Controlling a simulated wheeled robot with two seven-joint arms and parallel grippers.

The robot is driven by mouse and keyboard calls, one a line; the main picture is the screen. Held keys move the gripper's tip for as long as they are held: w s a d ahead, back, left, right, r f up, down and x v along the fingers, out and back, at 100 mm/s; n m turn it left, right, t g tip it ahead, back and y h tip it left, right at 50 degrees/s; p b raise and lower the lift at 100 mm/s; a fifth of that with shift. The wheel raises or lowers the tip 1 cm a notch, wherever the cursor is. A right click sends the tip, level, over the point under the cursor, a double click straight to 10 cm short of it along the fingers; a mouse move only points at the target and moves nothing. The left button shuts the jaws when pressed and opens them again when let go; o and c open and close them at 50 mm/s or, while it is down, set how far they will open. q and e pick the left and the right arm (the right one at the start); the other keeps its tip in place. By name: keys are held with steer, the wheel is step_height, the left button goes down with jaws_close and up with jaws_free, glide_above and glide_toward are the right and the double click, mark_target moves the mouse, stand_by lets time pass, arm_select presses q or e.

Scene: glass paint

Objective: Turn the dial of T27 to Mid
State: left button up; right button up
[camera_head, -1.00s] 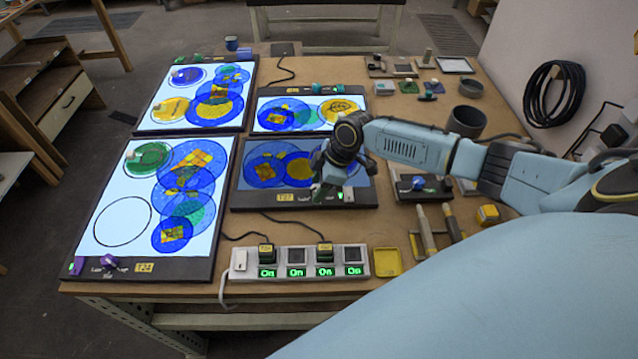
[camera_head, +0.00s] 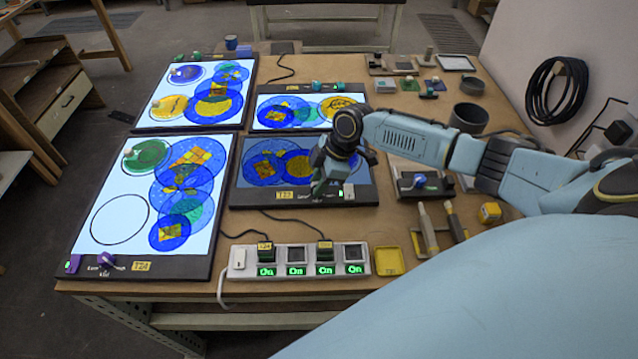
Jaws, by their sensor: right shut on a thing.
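The dim lightbox (camera_head: 262,186) lies at the middle of the table, its panel a dull blue-grey with blue and yellow glass discs on it. Its yellow tag (camera_head: 284,195) is on the front strip; the label is too small to read surely. My right gripper (camera_head: 322,188) points down onto the front strip at the right and is shut on the dial there, which the fingers mostly hide. My left gripper is not in view.
Bright lightboxes stand at the left (camera_head: 122,205), back left (camera_head: 150,115) and behind (camera_head: 262,108). A power strip (camera_head: 297,261) with green On displays lies in front, beside a yellow tray (camera_head: 388,261). Brushes (camera_head: 428,228) and a grey bowl (camera_head: 468,117) are at the right.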

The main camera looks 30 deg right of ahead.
steer(key=n+g+b, duration=0.1)
steer(key=n+b, duration=0.1)
steer(key=n+g+b, duration=0.1)
steer(key=n+b, duration=0.1)
steer(key=n, duration=0.1)
steer(key=shift+w+f, duration=0.1)
steer(key=shift+w, duration=0.1)
steer(key=shift+w+n+g+b, duration=0.1)
steer(key=shift+n+g+b, duration=0.5)
steer(key=shift+n, duration=0.65)
steer(key=shift+n+g+b, duration=0.3)
steer(key=shift+n+b, duration=0.45)
steer(key=shift+n, duration=0.5)
steer(key=o, duration=1)
steer(key=v, duration=1.3)
steer(key=shift+w+r, duration=0.1)
steer(key=shift+r, duration=0.3)
